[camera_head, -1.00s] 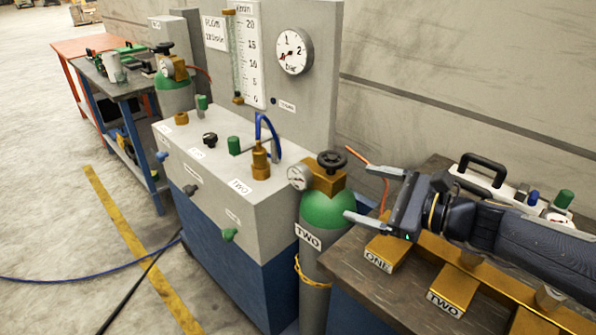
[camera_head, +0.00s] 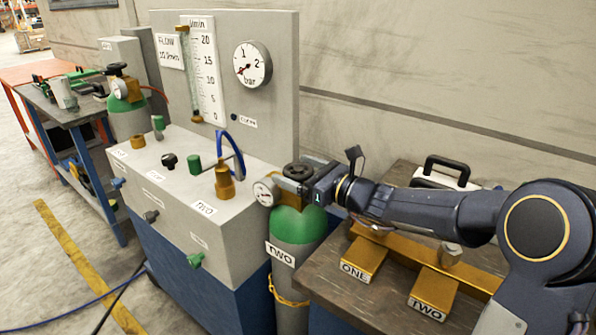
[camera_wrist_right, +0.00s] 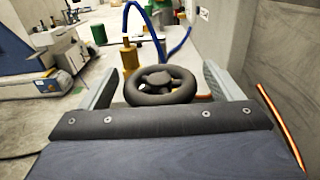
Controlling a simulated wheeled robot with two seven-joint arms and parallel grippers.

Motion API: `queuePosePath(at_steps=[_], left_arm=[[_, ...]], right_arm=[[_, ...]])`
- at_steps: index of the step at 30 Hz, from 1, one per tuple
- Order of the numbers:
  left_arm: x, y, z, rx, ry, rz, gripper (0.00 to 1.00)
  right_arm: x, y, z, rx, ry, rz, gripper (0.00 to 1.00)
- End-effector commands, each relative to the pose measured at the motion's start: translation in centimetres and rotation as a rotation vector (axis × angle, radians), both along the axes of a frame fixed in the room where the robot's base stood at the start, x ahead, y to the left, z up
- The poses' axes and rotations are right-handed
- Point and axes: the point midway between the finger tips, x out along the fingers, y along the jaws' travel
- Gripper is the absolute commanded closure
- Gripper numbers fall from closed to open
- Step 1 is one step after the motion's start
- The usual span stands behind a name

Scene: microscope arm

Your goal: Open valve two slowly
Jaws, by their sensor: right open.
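Cylinder two (camera_head: 297,226) is a grey bottle with a green shoulder and a "TWO" label, standing between the grey bench and the dark table. Its black round handwheel (camera_head: 298,171) sits on top of a brass valve body, with a small gauge (camera_head: 266,192) at its left. My right gripper (camera_head: 292,183) is at the valve top, with its fingers partly hidden. In the right wrist view the handwheel (camera_wrist_right: 161,85) lies between the two open fingers, with a gap visible on each side. My left gripper is not in view.
The grey bench (camera_head: 165,210) with knobs, a blue hose (camera_head: 232,148) and a flow panel with a pressure gauge (camera_head: 253,64) is at the left. The dark table (camera_head: 345,292) at the right holds brass blocks marked ONE and TWO and a handled case (camera_head: 445,172).

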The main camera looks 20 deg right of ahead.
Motion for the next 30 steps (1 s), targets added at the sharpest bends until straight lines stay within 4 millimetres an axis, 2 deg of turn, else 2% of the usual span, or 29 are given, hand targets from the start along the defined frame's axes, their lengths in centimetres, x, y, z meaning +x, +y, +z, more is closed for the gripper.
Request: queuePosePath(at_steps=[6,17,22,30], left_arm=[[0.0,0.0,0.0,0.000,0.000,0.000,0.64],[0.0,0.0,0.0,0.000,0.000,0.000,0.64],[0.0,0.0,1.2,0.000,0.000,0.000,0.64],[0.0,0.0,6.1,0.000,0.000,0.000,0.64]], right_arm=[[0.0,0.0,0.0,-0.001,-0.001,0.000,0.14],[0.0,0.0,0.0,-0.001,-0.001,0.000,0.59],[0.2,0.0,0.4,-0.003,-0.003,0.043,0.59],[0.2,-0.1,0.7,0.000,0.000,0.350,0.59]])
